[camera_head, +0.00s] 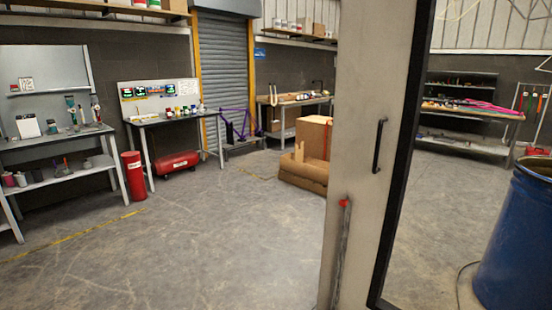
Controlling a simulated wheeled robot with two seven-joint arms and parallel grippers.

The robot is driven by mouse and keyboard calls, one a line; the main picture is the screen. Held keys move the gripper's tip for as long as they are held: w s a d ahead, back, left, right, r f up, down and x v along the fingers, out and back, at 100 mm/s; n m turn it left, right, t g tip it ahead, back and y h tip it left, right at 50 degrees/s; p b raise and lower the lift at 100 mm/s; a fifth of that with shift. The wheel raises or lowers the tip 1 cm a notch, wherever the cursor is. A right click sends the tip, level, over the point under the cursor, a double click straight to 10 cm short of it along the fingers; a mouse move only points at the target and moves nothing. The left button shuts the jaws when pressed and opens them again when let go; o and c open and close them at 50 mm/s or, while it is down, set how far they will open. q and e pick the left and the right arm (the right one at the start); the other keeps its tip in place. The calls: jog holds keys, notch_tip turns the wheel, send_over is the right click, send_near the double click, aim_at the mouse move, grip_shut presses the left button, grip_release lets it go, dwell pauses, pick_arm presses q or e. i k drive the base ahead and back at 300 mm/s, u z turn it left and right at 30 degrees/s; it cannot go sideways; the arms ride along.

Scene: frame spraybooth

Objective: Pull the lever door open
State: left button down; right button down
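A tall pale door-like panel (358,110) stands upright close in front of me, right of centre. It carries a black vertical handle (379,145). Lower on the panel is a thin grey rod (340,255) with a red tip (343,203), which looks like a lever. A dark slanting frame edge (407,150) runs along the panel's right side. I cannot tell whether the door is latched or ajar. Neither of my grippers shows in this view.
A blue drum (515,245) stands at the right with a cable on the floor beside it. Workbenches (170,116) line the back and left, with a red cylinder (134,175) between two of them. Cardboard boxes (313,138) stand behind the panel. The floor at left is clear.

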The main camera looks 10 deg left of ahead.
aim_at(384, 50)
jog(key=u, duration=0.55)
jog(key=i, duration=2.15)
jog(key=z, duration=0.8)
jog(key=i, duration=0.8)
jog(key=z, duration=0.95)
